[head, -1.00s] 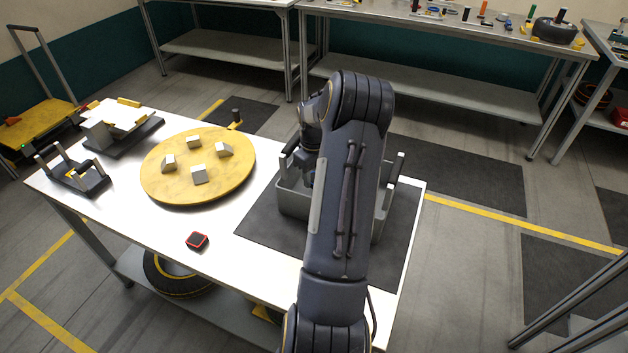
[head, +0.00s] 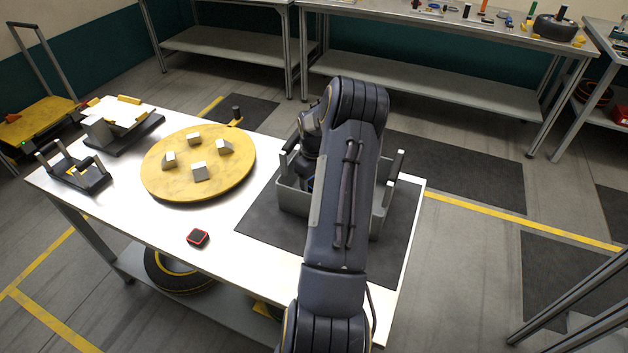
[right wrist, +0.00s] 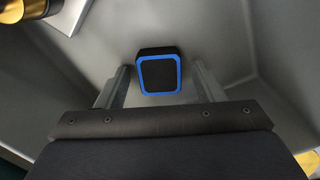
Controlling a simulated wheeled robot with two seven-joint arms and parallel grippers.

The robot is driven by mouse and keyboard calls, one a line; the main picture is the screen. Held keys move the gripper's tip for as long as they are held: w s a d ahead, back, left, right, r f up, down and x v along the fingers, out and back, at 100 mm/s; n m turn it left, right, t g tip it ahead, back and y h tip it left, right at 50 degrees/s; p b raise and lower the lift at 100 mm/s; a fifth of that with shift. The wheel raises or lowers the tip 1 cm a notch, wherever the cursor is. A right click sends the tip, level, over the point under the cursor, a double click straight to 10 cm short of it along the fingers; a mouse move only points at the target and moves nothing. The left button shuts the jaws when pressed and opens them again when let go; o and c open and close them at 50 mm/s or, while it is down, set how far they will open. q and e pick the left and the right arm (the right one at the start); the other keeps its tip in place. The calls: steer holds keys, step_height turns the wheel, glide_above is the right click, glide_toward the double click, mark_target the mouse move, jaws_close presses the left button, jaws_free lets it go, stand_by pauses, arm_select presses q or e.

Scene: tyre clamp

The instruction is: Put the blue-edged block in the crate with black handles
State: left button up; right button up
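The blue-edged block (right wrist: 158,75) is dark with a bright blue rim. In the right wrist view it lies inside the grey crate (right wrist: 215,40). My right gripper (right wrist: 160,68) has a finger on each side of the block, with a narrow gap visible on both sides, so it looks open. In the head view the crate (head: 293,202) with black handles (head: 398,163) stands on the dark mat at the table's right. My right arm covers much of it and hides the block and fingertips. My left gripper is in neither view.
A red-edged block (head: 198,238) lies on the white table (head: 150,215). A round yellow board (head: 180,168) with several small grey blocks is at the middle left.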

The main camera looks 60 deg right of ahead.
step_height(320, 180, up, 12)
steer(key=shift+r+b, duration=0.2)
steer(key=shift+b, duration=0.25)
stand_by(0.8)
